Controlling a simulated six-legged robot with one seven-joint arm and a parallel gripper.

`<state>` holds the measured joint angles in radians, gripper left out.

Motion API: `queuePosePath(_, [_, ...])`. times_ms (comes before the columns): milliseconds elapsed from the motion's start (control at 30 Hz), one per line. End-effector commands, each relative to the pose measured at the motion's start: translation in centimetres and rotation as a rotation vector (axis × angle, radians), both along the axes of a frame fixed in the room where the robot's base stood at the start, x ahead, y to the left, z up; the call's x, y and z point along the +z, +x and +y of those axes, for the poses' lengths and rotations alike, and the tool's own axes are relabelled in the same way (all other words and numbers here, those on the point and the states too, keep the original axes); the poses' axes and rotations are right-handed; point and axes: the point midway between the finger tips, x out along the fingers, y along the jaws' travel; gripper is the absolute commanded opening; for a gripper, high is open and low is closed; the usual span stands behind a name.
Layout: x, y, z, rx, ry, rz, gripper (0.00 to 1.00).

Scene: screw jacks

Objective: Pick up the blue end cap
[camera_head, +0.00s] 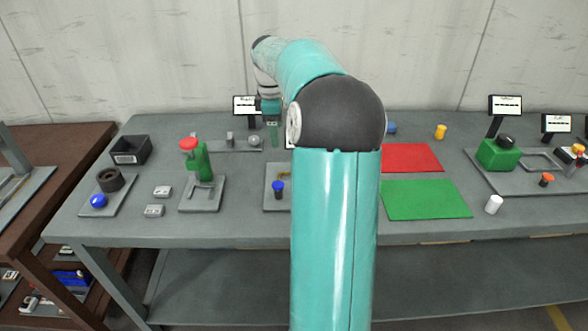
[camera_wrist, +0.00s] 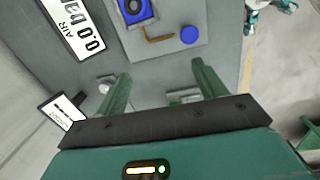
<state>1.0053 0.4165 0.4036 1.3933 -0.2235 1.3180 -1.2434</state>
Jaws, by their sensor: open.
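My gripper (camera_head: 273,143) hangs over the back of the grey table, left of my arm's elbow. In the wrist view its two green fingers (camera_wrist: 161,69) are spread apart with nothing between them. A round blue cap (camera_wrist: 190,34) lies on a grey plate beyond the fingertips, beside a bent brass-coloured key (camera_wrist: 158,39). It appears to be the blue-topped dark piece (camera_head: 278,186) in the head view, on a plate partly hidden by my arm. Another blue round piece (camera_head: 98,201) sits on the left plate. I cannot tell for sure which is the end cap.
A green jack with a red top (camera_head: 195,160) stands left of the gripper, with a black bin (camera_head: 130,149) farther left. Red (camera_head: 412,158) and green (camera_head: 425,199) mats lie right of my arm. A blue block with a black ring (camera_wrist: 137,10) shares the wrist-view plate.

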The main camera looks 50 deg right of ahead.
Motion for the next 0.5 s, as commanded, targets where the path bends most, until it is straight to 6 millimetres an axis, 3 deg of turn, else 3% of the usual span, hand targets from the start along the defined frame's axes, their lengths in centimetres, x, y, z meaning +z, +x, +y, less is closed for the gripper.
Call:
queuePosePath(33, [-1.1, -0.8, -2.7, 0.005, 0.024, 0.005, 0.71])
queuePosePath(100, [-2.0, -1.7, -5.4, 0.027, 0.046, 0.007, 0.71])
queuePosePath(200, [-2.8, -2.8, -7.8, 0.047, 0.067, 0.008, 0.71])
queuePosePath(367, [-4.1, -3.3, -8.9, 0.061, 0.078, 0.009, 0.71])
queuePosePath(500, [-6.6, -3.3, -8.7, 0.063, 0.079, 0.01, 0.71])
